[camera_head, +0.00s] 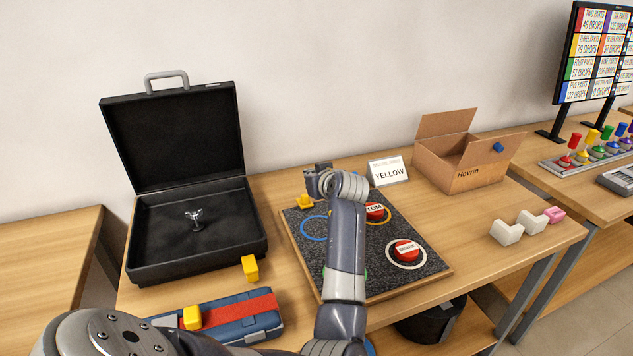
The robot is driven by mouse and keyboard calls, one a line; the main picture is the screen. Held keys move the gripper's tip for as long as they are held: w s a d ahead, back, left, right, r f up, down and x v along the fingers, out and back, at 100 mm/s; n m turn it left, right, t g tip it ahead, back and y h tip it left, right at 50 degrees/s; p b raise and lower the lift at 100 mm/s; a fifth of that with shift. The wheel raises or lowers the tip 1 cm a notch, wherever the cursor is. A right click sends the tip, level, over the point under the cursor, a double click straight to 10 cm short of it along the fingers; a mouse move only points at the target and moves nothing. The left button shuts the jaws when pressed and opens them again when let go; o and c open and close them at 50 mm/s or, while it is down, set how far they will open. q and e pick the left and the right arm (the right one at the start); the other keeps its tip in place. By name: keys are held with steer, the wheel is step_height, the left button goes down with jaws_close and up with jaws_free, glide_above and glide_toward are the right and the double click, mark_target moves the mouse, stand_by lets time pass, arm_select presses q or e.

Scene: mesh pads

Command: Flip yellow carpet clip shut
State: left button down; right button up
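A dark grey speckled carpet pad (350,273) in a wooden frame lies on the table. A small yellow clip (304,202) sits at its far left corner; whether it is open or shut is too small to tell. My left arm reaches from the lower left across the pad. Its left gripper (314,184) is just above and beside the yellow clip. The fingers are small and partly hidden, so I cannot tell whether they touch it or are open. The arm hides the middle of the pad. My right gripper is not in view.
Red buttons (405,250) stand on the pad inside coloured rings. An open black case (140,276) is at left, with a yellow block (250,268) nearby. A blue case (238,322) lies in front. A "YELLOW" sign (389,171) and cardboard box (443,168) stand behind.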

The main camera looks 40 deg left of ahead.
arm_select(q)
steer(key=v, duration=0.3)
steer(key=shift+s+d, duration=0.15)
steer(key=shift+d, duration=0.2)
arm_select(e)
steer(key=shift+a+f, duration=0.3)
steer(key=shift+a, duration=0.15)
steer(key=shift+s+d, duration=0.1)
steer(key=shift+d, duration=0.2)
